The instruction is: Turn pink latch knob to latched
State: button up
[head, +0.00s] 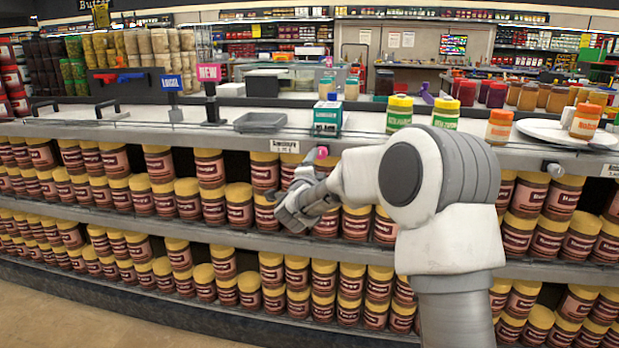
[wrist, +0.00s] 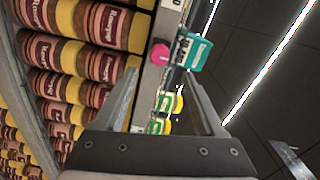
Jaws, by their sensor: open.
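The pink latch knob (head: 322,152) sticks out from the front edge of the counter, just right of a white label and above my gripper. It also shows in the wrist view (wrist: 159,54) as a round pink knob, ahead of the fingertips and between their lines. My gripper (head: 290,208) is in front of the upper jar shelf, below and a little left of the knob. In the wrist view my gripper (wrist: 162,82) has its two fingers spread with nothing between them, apart from the knob. The knob's turn position cannot be made out.
The counter edge (head: 230,136) runs across above the jar shelves. A teal box (head: 327,118) stands on the counter behind the knob, with green-labelled jars (head: 399,113) to its right. A grey tray (head: 260,122) lies left. Brown jars (head: 210,168) fill the shelves below.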

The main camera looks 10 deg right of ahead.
jog(key=p+v, duration=0.1)
jog(key=v, duration=0.7)
jog(key=shift+s, duration=0.15)
jog(key=s+a+r+n+g+y, duration=0.4)
jog(key=s+n+y, duration=0.3)
jog(key=s+n, duration=0.35)
jog(key=s+d+f+n+g, duration=0.2)
jog(key=s+d+n+g, duration=0.1)
jog(key=s, duration=0.7)
jog(key=s+d+f+n+g+h+p, duration=0.1)
jog(key=s+d+f+n+g, duration=0.15)
jog(key=s, duration=0.75)
jog(key=s+d+f+n+g, duration=0.15)
jog(key=s+d+n, duration=0.25)
jog(key=s, duration=0.6)
notch_tip(320, 180, up, 25)
jog(key=p, duration=2.4)
jog(key=shift+w+g, duration=0.3)
jog(key=shift+w, duration=0.05)
